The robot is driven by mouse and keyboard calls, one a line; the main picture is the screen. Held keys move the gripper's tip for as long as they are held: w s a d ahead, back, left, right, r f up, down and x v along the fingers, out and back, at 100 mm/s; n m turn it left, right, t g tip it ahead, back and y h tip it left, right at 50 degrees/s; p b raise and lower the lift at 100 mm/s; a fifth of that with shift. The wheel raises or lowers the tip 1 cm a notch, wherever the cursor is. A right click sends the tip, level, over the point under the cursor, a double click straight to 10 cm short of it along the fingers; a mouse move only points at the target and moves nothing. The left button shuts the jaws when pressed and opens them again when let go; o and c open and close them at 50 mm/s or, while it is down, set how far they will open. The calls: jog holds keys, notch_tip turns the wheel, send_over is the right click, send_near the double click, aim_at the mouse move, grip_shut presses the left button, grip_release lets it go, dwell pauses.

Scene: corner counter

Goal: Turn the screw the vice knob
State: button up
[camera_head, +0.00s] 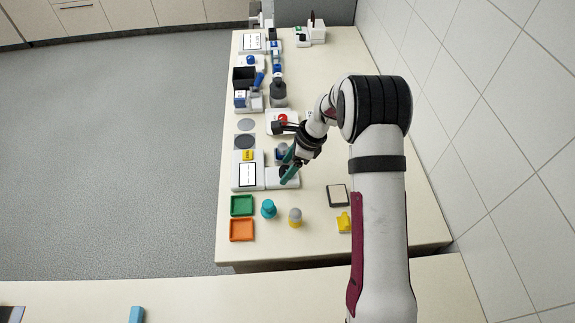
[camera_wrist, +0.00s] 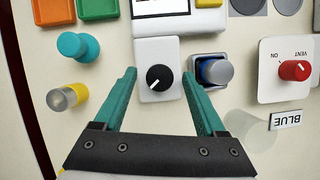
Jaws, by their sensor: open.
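My open gripper (camera_wrist: 160,75) has two teal fingers pointing at a white panel in the wrist view. A black round knob (camera_wrist: 159,78) with a white mark sits on the panel, between the fingertips, with visible gaps on both sides. I see no contact. In the head view my gripper (camera_head: 289,166) hangs over the same white panel (camera_head: 290,181) and hides most of the knob. No label marks this as the vice knob, and I cannot tell a vice for certain.
Right of the fingers stands a grey-and-blue cylinder (camera_wrist: 216,72) in a dark holder, close to the right finger. A red VENT knob (camera_wrist: 294,70) is further right. A teal peg (camera_wrist: 78,46) and a yellow-based cylinder (camera_wrist: 68,97) stand left. The tiled wall (camera_head: 480,130) borders the counter.

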jog(key=shift+c, duration=0.2)
grip_shut()
dwell(0.3)
jog(key=n+g, duration=0.2)
jog(key=n, duration=0.3)
jog(key=shift+w, duration=0.15)
jog(key=n+g, duration=0.1)
jog(key=n, duration=0.1)
jog(key=n+h, duration=0.1)
jog(key=n, duration=0.2)
jog(key=shift+w+a+g, duration=0.1)
jog(key=shift+w+g, duration=0.05)
jog(key=shift+g, duration=0.25)
jog(key=n+g+h, duration=0.1)
jog(key=n, duration=0.4)
jog(key=shift+a, duration=0.15)
jog(key=n+h, duration=0.2)
jog(key=n, duration=0.2)
jog(key=shift+a+n+g, duration=0.1)
jog(key=shift+n+g, duration=0.2)
jog(key=shift+n, duration=0.1)
